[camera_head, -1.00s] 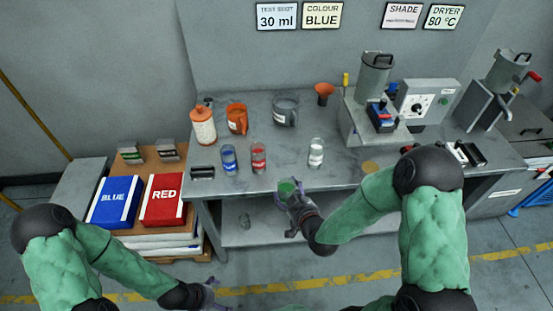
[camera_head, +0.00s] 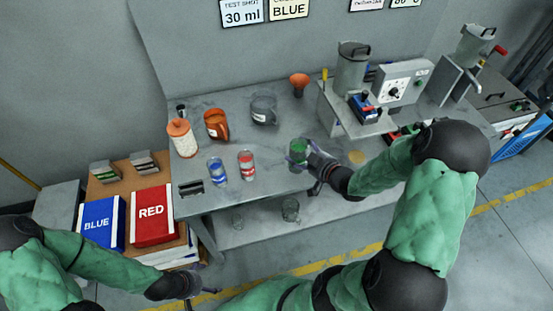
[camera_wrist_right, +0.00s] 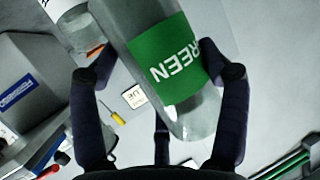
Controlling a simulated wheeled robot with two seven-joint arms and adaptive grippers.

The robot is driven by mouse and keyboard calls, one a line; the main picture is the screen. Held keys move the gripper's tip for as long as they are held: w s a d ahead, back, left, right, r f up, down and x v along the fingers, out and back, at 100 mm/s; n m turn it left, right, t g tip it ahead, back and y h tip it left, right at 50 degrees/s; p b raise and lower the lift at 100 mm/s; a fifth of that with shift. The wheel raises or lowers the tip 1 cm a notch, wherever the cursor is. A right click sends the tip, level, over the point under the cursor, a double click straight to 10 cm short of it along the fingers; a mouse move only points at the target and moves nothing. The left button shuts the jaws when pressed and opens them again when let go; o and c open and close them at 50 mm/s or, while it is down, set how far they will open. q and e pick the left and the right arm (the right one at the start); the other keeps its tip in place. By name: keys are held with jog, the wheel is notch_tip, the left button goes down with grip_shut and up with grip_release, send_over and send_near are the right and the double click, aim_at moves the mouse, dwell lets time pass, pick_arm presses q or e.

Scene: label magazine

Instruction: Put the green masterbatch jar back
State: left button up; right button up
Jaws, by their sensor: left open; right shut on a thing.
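The green masterbatch jar (camera_head: 298,150), clear with a green label, is at the bench's front edge. My right gripper (camera_head: 308,160) is shut on it. In the right wrist view the jar (camera_wrist_right: 170,70) sits tilted between the fingers, its label reading GREEN. I cannot tell whether its base touches the bench. The blue jar (camera_head: 217,169) and red jar (camera_head: 246,164) stand side by side to its left. The white-labelled jar is not clearly visible in the head view. My left gripper (camera_head: 205,291) is open and empty, low in front of the bench.
The grey bench (camera_head: 275,177) also holds a white bottle with orange cap (camera_head: 182,138), an orange jug (camera_head: 217,125), a grey jug (camera_head: 264,108) and an orange funnel (camera_head: 299,82). A machine (camera_head: 352,95) stands right. Clear containers (camera_head: 290,210) sit on the lower shelf.

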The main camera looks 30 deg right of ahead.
jog(key=shift+w+a+f+b, duration=0.45)
jog(key=shift+w+f+b, duration=0.15)
jog(key=shift+w+f, duration=1.2)
jog(key=shift+w+a+f+b, duration=0.45)
jog(key=shift+w+f+b, duration=0.2)
jog(key=shift+w+f, duration=1.15)
jog(key=shift+w+a+f+b, duration=0.55)
jog(key=shift+w+f, duration=0.85)
jog(key=shift+f, duration=0.7)
jog(key=shift+f, duration=0.1)
jog(key=o, duration=1.4)
